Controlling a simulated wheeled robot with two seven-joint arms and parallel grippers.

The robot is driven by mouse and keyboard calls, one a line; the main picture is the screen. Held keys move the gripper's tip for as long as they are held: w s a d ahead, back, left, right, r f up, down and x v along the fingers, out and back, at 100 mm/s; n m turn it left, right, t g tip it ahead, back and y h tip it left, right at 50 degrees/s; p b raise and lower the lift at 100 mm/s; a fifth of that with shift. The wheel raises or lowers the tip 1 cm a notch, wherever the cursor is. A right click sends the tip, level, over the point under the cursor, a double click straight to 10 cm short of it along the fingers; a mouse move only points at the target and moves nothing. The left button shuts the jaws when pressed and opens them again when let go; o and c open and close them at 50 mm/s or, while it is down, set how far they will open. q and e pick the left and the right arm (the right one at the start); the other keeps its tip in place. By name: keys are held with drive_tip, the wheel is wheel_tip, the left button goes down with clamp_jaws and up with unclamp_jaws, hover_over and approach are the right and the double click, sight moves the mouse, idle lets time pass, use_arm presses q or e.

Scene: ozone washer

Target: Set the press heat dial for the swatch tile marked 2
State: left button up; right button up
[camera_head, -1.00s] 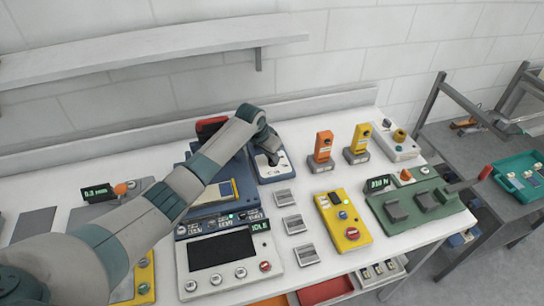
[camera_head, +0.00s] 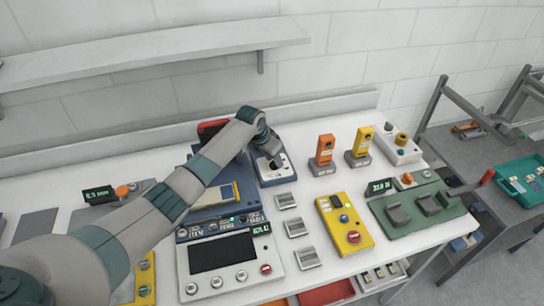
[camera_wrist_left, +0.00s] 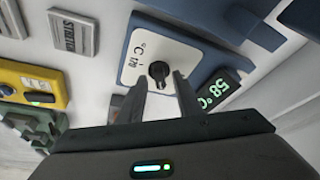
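The heat dial is a small black knob (camera_wrist_left: 158,72) on a white plate (camera_wrist_left: 188,52) marked "°C" and "120" in the left wrist view. In the head view the gripper (camera_head: 270,155) is over the dial panel (camera_head: 284,172) at the back of the bench and hides the knob. I cannot make out a tile marked 2. My right gripper is out of view.
Several grey label plates (camera_head: 297,228) lie right of the blue press (camera_head: 222,217). A white control box (camera_head: 228,267) stands in front of it. Orange (camera_head: 322,150) and yellow (camera_head: 361,142) upright devices, a yellow box (camera_head: 345,224) and a green machine (camera_head: 422,206) are to the right.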

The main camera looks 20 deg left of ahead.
use_arm(q)
drive_tip(key=shift+r, duration=0.15)
drive_tip(key=b+v, duration=0.5)
drive_tip(key=v, duration=1.2)
drive_tip(key=shift+b, duration=0.3)
